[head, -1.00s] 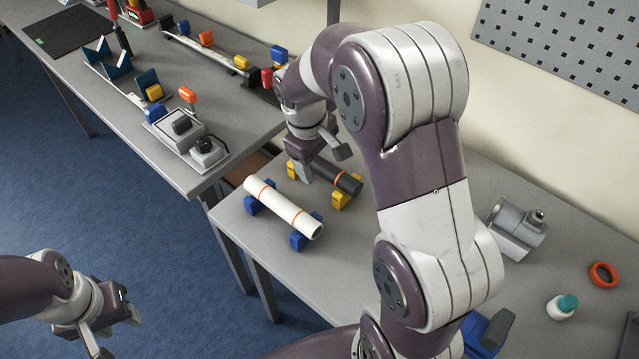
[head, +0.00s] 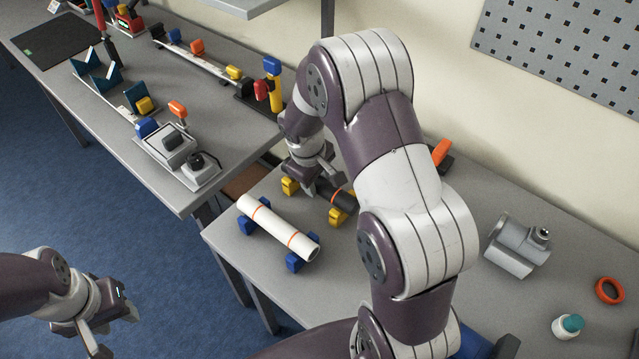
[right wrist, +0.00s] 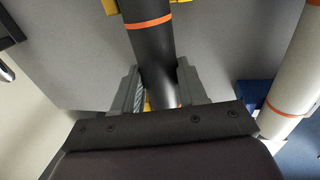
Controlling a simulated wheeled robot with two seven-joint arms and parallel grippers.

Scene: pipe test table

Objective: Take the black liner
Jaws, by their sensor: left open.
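The black liner (head: 344,197), a dark tube with orange bands, lies on yellow supports (head: 338,216) on the near table. In the right wrist view the liner (right wrist: 152,45) runs between the two fingers of my right gripper (right wrist: 160,80). The fingers are close to its sides; I cannot tell whether they press on it. In the head view my right gripper (head: 319,184) is low at the liner, partly hiding it. My left gripper (head: 110,340) is open and empty at the lower left, over the floor, away from the tables.
A white tube (head: 278,226) with orange bands lies on blue supports (head: 247,224) beside the liner. A grey pipe fitting (head: 515,245), orange ring (head: 609,290) and teal-capped bottle (head: 567,326) stand to the right. An orange-handled object (head: 441,152) is behind my right arm.

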